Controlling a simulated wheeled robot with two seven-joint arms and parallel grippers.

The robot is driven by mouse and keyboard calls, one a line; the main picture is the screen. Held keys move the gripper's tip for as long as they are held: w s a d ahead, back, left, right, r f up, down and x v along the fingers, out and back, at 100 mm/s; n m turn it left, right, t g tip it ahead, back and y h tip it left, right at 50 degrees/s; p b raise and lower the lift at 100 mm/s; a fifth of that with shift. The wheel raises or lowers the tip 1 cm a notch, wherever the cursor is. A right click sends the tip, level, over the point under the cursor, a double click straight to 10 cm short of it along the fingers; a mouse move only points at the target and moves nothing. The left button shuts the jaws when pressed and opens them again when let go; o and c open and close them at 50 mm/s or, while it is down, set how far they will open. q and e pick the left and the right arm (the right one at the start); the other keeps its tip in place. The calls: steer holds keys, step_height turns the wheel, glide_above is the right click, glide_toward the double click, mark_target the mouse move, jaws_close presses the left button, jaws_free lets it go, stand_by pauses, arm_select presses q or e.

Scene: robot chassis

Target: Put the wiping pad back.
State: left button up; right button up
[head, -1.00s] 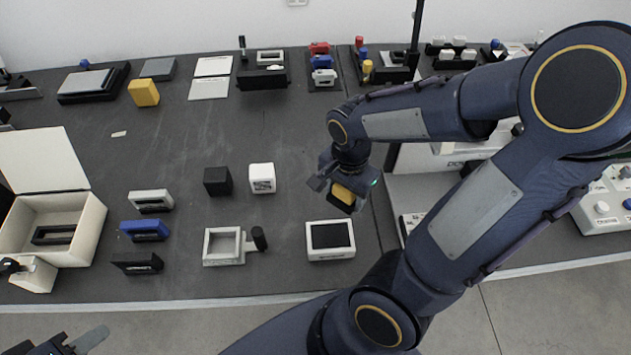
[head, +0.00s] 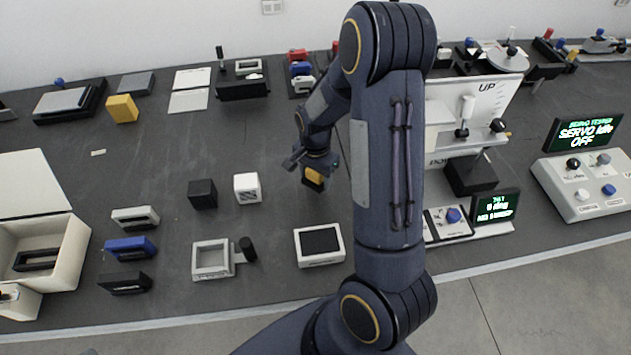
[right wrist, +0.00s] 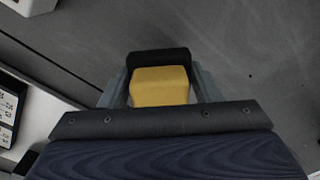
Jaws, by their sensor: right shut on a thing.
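The wiping pad, a yellow block with a black part (head: 314,175), is held in my right gripper (head: 312,172) above the dark table, behind a white tray with a dark inset (head: 320,242). In the right wrist view the yellow block (right wrist: 160,86) sits between both fingers of my right gripper (right wrist: 160,92), with its black part (right wrist: 158,58) beyond it. The gripper is shut on it, clear of the tray. My left gripper cannot be made out in the head view.
A white cube (head: 247,187), a black cube (head: 202,194) and a square grey frame with a black knob (head: 212,260) stand left of the tray. A white open box (head: 75,255) is at far left. A white panel device (head: 470,110) stands right of my arm. The mid-table is mostly clear.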

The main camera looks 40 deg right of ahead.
mark_target(316, 183)
steer(key=shift+f+p, duration=0.3)
steer(key=shift+f, duration=1.25)
steer(key=shift+f, duration=0.2)
steer(key=o, duration=0.9)
steer(key=shift+o, duration=0.2)
steer(key=shift+r, duration=0.15)
